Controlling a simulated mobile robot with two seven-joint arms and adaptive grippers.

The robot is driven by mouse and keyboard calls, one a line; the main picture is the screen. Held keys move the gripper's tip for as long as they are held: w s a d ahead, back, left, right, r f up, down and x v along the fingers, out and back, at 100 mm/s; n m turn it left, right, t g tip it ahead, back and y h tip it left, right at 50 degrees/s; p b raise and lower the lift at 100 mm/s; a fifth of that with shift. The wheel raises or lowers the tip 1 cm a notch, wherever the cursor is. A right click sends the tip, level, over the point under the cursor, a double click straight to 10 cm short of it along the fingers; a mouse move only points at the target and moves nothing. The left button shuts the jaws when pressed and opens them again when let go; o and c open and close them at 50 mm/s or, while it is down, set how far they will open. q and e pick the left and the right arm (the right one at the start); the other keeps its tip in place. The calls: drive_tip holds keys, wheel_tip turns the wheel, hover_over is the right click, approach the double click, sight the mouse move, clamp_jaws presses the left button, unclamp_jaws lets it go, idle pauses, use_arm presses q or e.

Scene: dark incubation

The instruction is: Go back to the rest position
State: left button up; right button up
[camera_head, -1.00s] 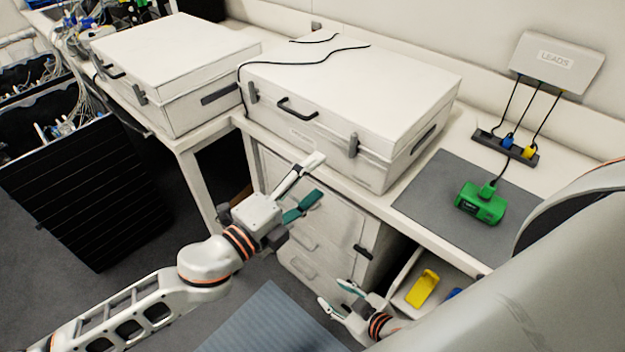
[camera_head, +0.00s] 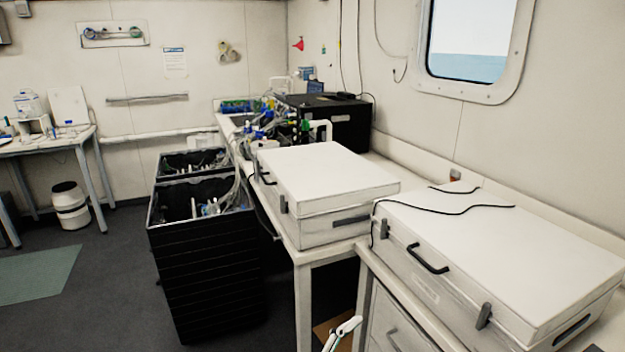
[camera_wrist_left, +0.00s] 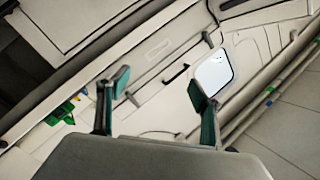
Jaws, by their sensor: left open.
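In the left wrist view my left gripper (camera_wrist_left: 158,92) is open, with its two teal-padded fingers apart and nothing between them. In the head view only a pale fingertip of the left gripper (camera_head: 342,334) shows at the bottom edge, in front of the bench with the white cases. The rest of that arm is out of the head view. My right gripper is not in view.
Two white cases, a nearer one (camera_head: 500,255) and a farther one (camera_head: 325,180), stand on the bench. A tall black bin (camera_head: 205,270) stands beside it. Floor (camera_head: 110,260) is free at left. A green object (camera_wrist_left: 62,113) shows in the wrist view.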

use_arm(q)
drive_tip(key=s+a+f+n+y, duration=0.3)
drive_tip(key=s+a+f+n, duration=0.1)
drive_tip(key=a+f, duration=0.5)
drive_tip(key=s+a+f+n+g+y, duration=0.1)
drive_tip(key=s+a+f+n+y, duration=0.3)
drive_tip(key=a+f, duration=0.5)
drive_tip(key=s+a+f+n+g+y, duration=0.1)
drive_tip(key=s+a+f+n+y, duration=0.2)
drive_tip(key=a, duration=1.1)
drive_tip(key=s+f+n, duration=0.3)
drive_tip(key=s+f, duration=0.1)
drive_tip(key=f, duration=0.1)
drive_tip(key=shift+s+a+f, duration=0.2)
drive_tip(key=shift+s+f, duration=0.15)
drive_tip(key=shift+f, duration=0.05)
